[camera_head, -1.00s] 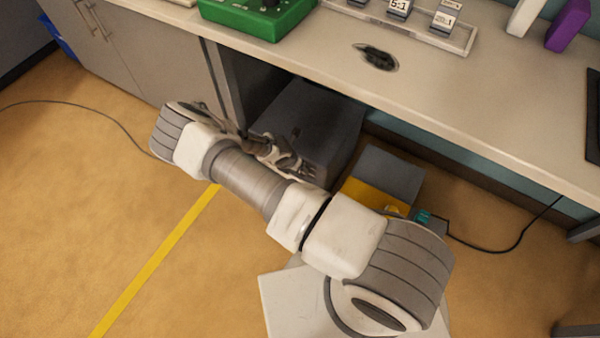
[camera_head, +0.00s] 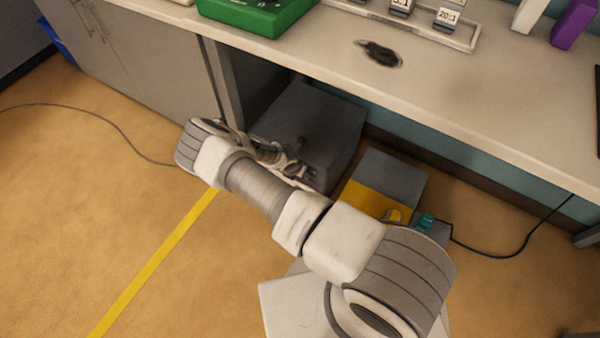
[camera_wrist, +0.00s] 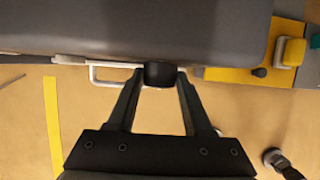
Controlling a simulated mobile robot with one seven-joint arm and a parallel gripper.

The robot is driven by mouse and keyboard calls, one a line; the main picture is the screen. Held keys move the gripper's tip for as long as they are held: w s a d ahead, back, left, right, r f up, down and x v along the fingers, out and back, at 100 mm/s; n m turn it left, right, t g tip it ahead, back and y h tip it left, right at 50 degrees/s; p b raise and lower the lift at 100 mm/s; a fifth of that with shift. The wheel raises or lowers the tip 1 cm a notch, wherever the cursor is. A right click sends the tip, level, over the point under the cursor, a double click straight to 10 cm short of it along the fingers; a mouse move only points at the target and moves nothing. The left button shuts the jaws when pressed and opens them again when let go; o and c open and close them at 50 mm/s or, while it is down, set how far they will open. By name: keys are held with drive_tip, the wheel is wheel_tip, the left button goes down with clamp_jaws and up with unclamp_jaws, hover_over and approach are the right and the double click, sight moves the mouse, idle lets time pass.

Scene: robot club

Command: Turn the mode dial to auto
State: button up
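A dark, rounded knob (camera_wrist: 160,75) stands out from the front of a grey box (camera_wrist: 200,25) in the wrist view. It looks like the mode dial, but no marks, pointer or "auto" label can be read. My gripper (camera_wrist: 161,80) has its fingers apart, one tip at each side of the knob. I cannot tell whether the tips touch it. In the head view the grey box (camera_head: 318,118) sits on the floor under the bench. There my gripper (camera_head: 300,172) is in front of the box, and my arm hides the knob.
A grey and yellow unit (camera_head: 390,180) with a yellow button (camera_wrist: 291,52) and a teal part (camera_head: 425,221) stands to the right of the box. A thin white handle (camera_wrist: 105,82) lies left of the knob. The bench top (camera_head: 480,95) overhangs. Open floor (camera_head: 90,210) lies left.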

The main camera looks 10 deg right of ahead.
clamp_jaws()
drive_tip(key=shift+s+d+t+y+p, duration=0.2)
drive_tip(key=shift+t+y+p, duration=0.5)
drive_tip(key=shift+p, duration=0.5)
drive_tip(key=shift+s+d+f+m+t+y+p, duration=0.15)
drive_tip(key=shift+m+t+y+p, duration=0.15)
drive_tip(key=shift+t+y, duration=0.3)
drive_tip(key=shift+s+d+m+t+y+p, duration=0.15)
drive_tip(key=shift+m+t+y, duration=0.15)
drive_tip(key=shift+t+y, duration=0.25)
drive_tip(key=t+y, duration=0.1)
drive_tip(key=m+t+y+b, duration=0.1)
drive_tip(key=t, duration=0.1)
drive_tip(key=shift+d+f, duration=0.1)
drive_tip(key=shift+f, duration=0.2)
drive_tip(key=shift+s+t+y+b, duration=0.1)
drive_tip(key=shift+t+y+b, duration=0.3)
drive_tip(key=shift+t+y, duration=0.35)
